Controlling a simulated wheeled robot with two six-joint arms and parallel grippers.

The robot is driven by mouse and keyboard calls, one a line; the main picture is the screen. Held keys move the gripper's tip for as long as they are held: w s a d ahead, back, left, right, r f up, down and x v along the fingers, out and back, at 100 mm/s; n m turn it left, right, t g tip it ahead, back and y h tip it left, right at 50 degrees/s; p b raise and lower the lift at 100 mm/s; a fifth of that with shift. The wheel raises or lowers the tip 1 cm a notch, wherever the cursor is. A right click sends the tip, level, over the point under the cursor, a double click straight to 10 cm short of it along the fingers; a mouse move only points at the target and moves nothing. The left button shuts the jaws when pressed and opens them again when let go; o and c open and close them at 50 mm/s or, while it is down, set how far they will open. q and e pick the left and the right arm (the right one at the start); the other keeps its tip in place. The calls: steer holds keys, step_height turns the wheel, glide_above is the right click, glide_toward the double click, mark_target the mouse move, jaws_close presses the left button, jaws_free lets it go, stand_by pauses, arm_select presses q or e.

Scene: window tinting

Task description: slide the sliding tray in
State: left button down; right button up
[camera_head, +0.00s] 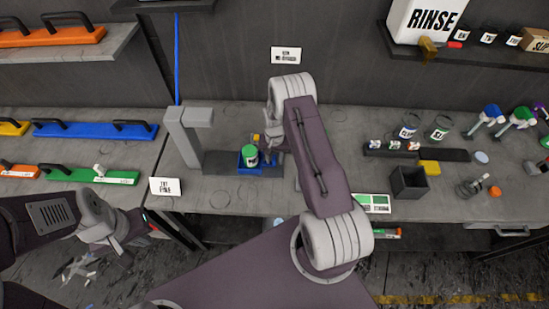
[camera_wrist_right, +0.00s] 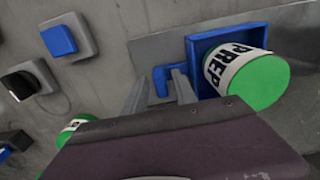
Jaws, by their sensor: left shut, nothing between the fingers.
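In the right wrist view the blue tray (camera_wrist_right: 193,50) has a raised rim and a blue hooked handle (camera_wrist_right: 159,82). My right gripper (camera_wrist_right: 160,90) has its fingers apart, with the handle at the fingertips. I cannot tell whether they touch it. In the head view my right arm partly hides this gripper. My left gripper (camera_head: 135,236) is shut and empty, lower left, away from the tray.
A small white sign (camera_head: 166,187) stands left of the stand. Squeegee-like tools on the left bench include a green one (camera_head: 108,177). Right of my right arm are a dark open box (camera_head: 409,183) and a yellow block (camera_head: 429,167).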

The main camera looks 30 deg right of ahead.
steer(key=shift+a, duration=0.15)
jaws_close()
stand_by(1.0)
